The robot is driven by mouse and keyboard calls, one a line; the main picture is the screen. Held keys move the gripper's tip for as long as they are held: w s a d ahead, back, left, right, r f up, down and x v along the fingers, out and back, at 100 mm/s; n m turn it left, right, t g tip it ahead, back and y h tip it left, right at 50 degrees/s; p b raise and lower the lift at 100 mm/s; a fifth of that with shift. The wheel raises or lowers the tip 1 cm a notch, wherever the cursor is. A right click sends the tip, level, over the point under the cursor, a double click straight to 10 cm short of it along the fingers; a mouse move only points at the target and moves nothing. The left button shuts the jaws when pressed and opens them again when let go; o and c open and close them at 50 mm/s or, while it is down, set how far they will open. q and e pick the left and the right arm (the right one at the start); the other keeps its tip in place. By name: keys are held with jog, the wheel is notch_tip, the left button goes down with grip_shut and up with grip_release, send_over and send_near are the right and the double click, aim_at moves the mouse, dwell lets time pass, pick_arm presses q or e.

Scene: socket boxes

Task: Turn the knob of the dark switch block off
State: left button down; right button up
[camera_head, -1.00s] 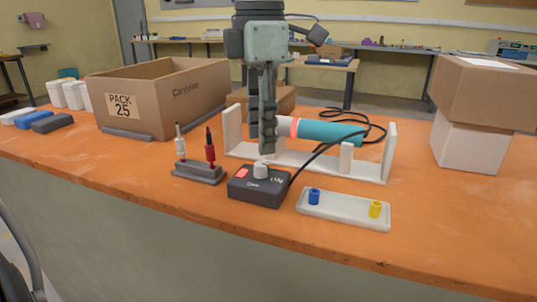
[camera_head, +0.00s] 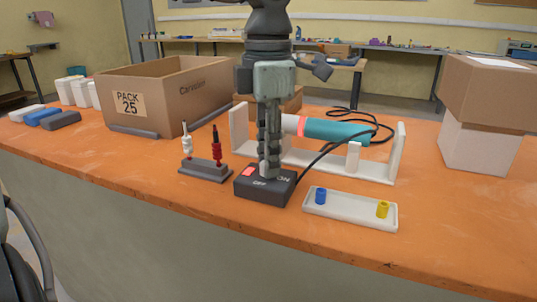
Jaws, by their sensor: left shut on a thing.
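The dark switch block (camera_head: 260,190) sits on the orange table near its front edge, with a red patch at its left and the words OFF and ON on top. My left gripper (camera_head: 270,172) points straight down over the block, its fingers at the block's top. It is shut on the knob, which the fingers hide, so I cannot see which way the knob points. A black cable runs from the block to a teal tool (camera_head: 336,131) in a white stand (camera_head: 376,172). My right gripper is not in view.
A dark holder (camera_head: 205,172) with a white and a red driver stands close left of the block. A white tray (camera_head: 350,209) with blue and yellow pieces lies close right. A cardboard box (camera_head: 165,92) is behind left; stacked boxes (camera_head: 480,140) stand right.

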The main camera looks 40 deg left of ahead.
pick_arm(q)
jog(key=shift+m, duration=0.3)
jog(key=m, duration=0.4)
jog(key=shift+m, duration=0.3)
jog(key=m, duration=0.2)
jog(key=shift+m, duration=0.3)
jog(key=m, duration=0.2)
jog(key=shift+s+m, duration=0.1)
jog(key=shift+m, duration=0.3)
jog(key=m, duration=0.3)
jog(key=shift+m, duration=0.3)
jog(key=shift+m+p, duration=0.35)
jog(key=shift+m, duration=1.35)
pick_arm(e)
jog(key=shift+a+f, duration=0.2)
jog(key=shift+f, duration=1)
pick_arm(q)
jog(key=shift+m, duration=0.3)
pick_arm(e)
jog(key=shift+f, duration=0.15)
